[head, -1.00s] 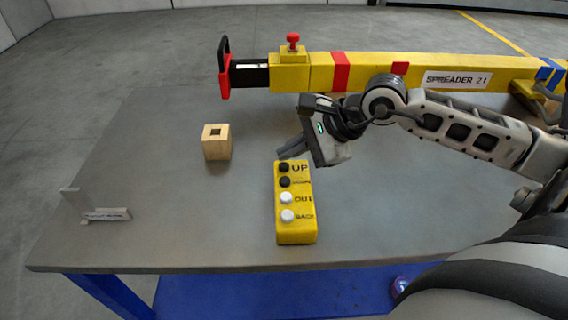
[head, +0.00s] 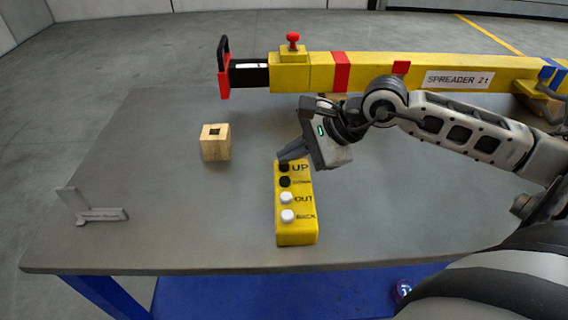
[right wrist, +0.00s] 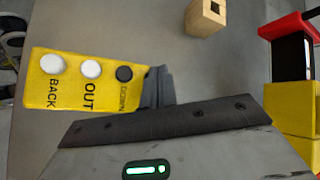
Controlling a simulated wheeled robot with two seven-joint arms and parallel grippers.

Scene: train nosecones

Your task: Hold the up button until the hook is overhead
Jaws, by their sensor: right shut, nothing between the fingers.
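A yellow control box (head: 297,231) lies on the grey table with a column of buttons labelled UP, DOWN, OUT and BACK. The black UP button (head: 284,168) is at its far end, partly covered by my fingertips. My right gripper (head: 287,158) is shut and empty, its tips at the UP button; I cannot tell whether the button is pressed in. In the right wrist view the fingers (right wrist: 160,88) hide the UP button, while the black DOWN button (right wrist: 124,73) shows beside them. I see no hook hanging in view. My left gripper is out of view.
A yellow spreader beam (head: 380,72) with a red-and-black end (head: 224,70) and a red knob (head: 293,38) lies along the back. A wooden block (head: 215,147) with a square hole stands left of the box. A small grey stand (head: 95,213) is at the left edge.

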